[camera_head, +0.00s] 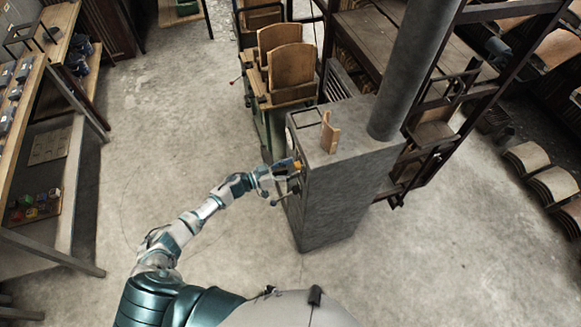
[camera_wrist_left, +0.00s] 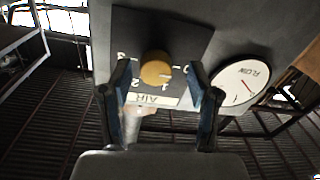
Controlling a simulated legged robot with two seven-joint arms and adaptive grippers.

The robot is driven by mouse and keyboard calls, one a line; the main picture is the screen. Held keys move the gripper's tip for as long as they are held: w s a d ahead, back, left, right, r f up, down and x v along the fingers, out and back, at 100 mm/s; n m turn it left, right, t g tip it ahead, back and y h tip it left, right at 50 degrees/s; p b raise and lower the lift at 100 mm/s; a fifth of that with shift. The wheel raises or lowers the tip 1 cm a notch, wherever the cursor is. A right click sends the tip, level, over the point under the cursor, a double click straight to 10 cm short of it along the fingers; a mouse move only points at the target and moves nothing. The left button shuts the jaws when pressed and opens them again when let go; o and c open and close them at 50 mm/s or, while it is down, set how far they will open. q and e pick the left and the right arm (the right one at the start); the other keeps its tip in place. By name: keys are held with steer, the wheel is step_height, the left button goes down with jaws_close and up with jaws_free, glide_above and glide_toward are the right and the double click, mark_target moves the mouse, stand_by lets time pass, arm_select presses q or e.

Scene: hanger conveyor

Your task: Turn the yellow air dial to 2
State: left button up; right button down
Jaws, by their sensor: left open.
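The yellow air dial (camera_wrist_left: 155,70) sits on a dark plate (camera_wrist_left: 190,33) with an upside-down AIR label (camera_wrist_left: 153,99) and number marks around it. A small pale mark shows on the dial's lower right side; its exact reading is hard to tell. In the head view the dial (camera_head: 297,165) is small, on the side of the grey machine (camera_head: 345,185). My left gripper (camera_wrist_left: 158,74) is open, with one finger on each side of the dial and visible gaps between. It also shows in the head view (camera_head: 285,171), in front of the panel. My right gripper is not in view.
A round FLOW gauge (camera_wrist_left: 244,84) with a red needle is right of the dial plate. A black-knobbed lever (camera_head: 282,199) sticks out below the dial. A thick pipe (camera_head: 415,65) rises from the machine. A workbench (camera_head: 40,150) stands left; the floor between is clear.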

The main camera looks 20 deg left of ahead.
arm_select(q)
steer(key=shift+d, duration=0.45)
steer(key=c, duration=1.2)
steer(key=shift+o, duration=0.2)
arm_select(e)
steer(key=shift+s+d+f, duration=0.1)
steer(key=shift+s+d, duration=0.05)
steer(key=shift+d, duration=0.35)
